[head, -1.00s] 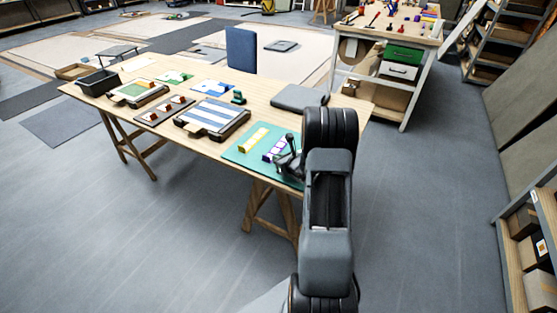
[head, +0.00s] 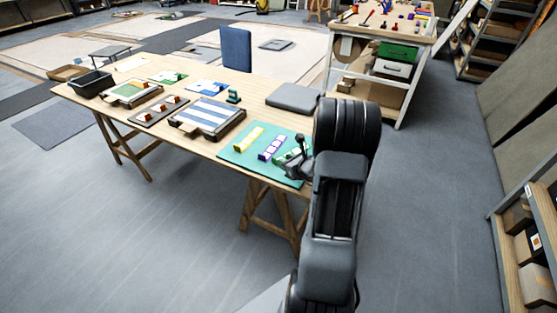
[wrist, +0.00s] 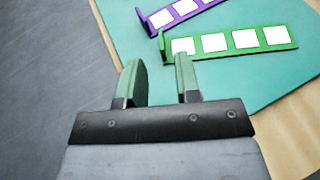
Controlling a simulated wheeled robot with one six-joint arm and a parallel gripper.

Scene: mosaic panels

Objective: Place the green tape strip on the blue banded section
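The green tape strip (wrist: 215,44), with white squares and an upright tab at its left end, lies on the teal mat (wrist: 150,62) in the wrist view. My gripper (wrist: 160,80) is open and empty, its two green-padded fingers apart just in front of the strip's tabbed end. In the head view my arm and gripper partly hide the green strip. The panel with blue and white bands (head: 208,115) lies in a dark frame on the table, left of the mat.
A purple strip (head: 271,148) and a yellow strip (head: 248,138) lie on the mat left of the green one. Other framed panels, a dark bin (head: 91,83) and a grey pad (head: 292,97) are on the wooden table (head: 262,112).

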